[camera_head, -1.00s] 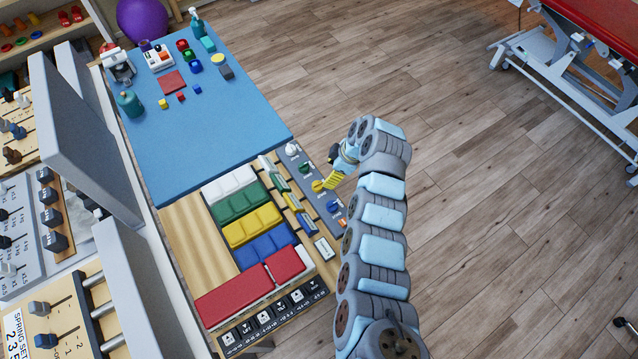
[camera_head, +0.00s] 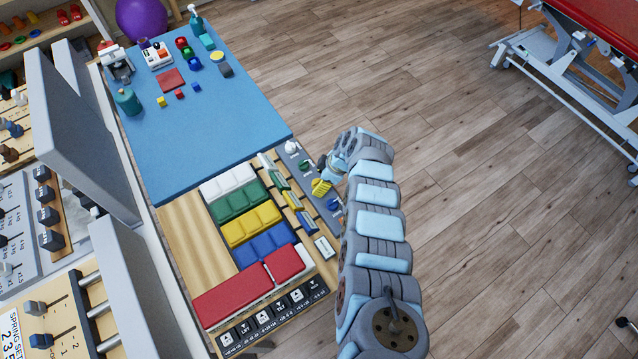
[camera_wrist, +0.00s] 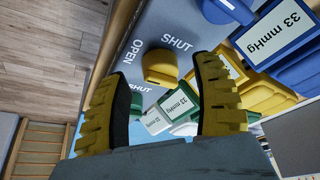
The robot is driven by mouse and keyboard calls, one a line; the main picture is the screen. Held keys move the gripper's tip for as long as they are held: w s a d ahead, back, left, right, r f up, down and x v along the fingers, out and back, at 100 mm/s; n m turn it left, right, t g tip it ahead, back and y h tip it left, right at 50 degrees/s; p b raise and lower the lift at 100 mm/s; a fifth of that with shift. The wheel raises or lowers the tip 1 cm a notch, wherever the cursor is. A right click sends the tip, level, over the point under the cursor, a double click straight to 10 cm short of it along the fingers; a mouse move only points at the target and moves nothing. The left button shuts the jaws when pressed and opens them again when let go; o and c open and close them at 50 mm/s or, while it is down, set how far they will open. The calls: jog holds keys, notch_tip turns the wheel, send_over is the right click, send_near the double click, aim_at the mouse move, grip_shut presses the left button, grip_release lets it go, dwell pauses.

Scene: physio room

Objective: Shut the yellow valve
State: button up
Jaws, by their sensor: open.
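The yellow valve (camera_wrist: 160,68) is a small rounded yellow handle on a grey panel, beside printed words SHUT and OPEN in the wrist view. My gripper (camera_wrist: 163,72) has ribbed yellow fingers with dark inner pads. The fingers are spread wide, one on each side of the valve in the picture, with gaps to it. I cannot tell how far above the panel they are.
A green valve (camera_head: 304,165) and a white one (camera_head: 291,147) stand on the far side, a blue valve (camera_head: 333,205) on the near side. Gauge blocks reading 33 mmHg, one blue (camera_wrist: 282,30), line the panel. Coloured cushions (camera_head: 250,226) lie left. Open floor lies right.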

jog(key=shift+w+a+f, duration=0.1)
jog(key=shift+a+f, duration=0.15)
jog(key=shift+f, duration=0.4)
grip_shut()
